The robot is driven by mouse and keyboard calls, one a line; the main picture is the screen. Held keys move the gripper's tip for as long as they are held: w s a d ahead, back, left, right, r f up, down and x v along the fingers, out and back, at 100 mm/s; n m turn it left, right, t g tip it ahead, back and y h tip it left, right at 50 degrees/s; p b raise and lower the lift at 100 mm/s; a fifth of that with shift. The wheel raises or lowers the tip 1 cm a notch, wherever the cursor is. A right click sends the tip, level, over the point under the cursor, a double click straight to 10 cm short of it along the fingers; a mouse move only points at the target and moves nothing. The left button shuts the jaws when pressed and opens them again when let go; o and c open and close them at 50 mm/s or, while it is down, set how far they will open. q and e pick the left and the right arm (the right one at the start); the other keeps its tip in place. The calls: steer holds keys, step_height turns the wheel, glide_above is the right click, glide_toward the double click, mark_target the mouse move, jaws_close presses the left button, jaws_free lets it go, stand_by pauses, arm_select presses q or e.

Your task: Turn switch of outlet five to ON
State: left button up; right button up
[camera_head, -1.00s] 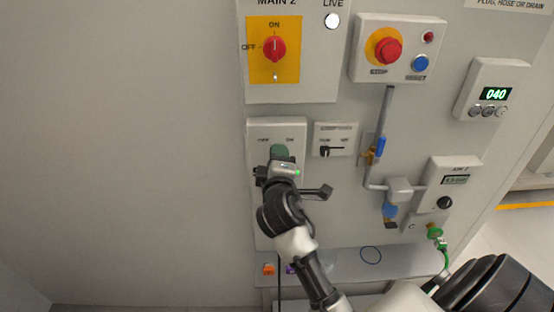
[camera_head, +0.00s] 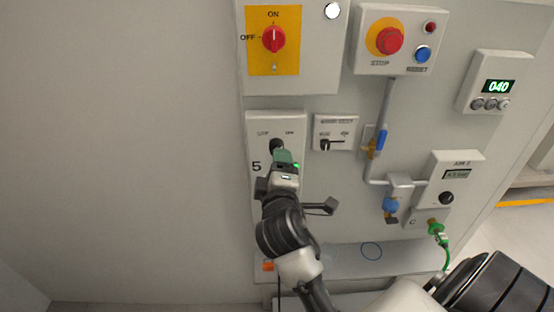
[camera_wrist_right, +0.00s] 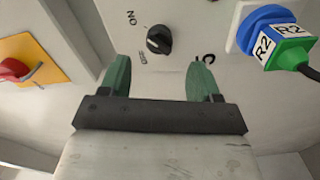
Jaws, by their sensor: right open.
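The panel of outlet five (camera_head: 255,190), marked 5, carries a black rotary switch (camera_head: 276,146) under its OFF and ON labels. In the right wrist view the switch (camera_wrist_right: 159,40) is just beyond the fingertips, with ON and OFF lettering beside it. I cannot tell surely which label its pointer faces. My right gripper (camera_head: 284,157) has green fingers and sits just below the switch in the head view. In the right wrist view the gripper (camera_wrist_right: 158,72) is open and empty, apart from the switch. My left gripper is not in view.
A blue and green plug labelled R2 (camera_wrist_right: 275,38) sits close to the right finger. Above is a red main switch (camera_head: 273,39) on yellow. To the right are a small lever switch box (camera_head: 336,132), a stop button (camera_head: 389,40) and a blue-handled valve (camera_head: 381,140).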

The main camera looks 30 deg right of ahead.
steer(key=b+v, duration=0.1)
steer(key=v, duration=0.4)
steer(key=shift+s+a, duration=0.1)
steer(key=shift+s, duration=0.05)
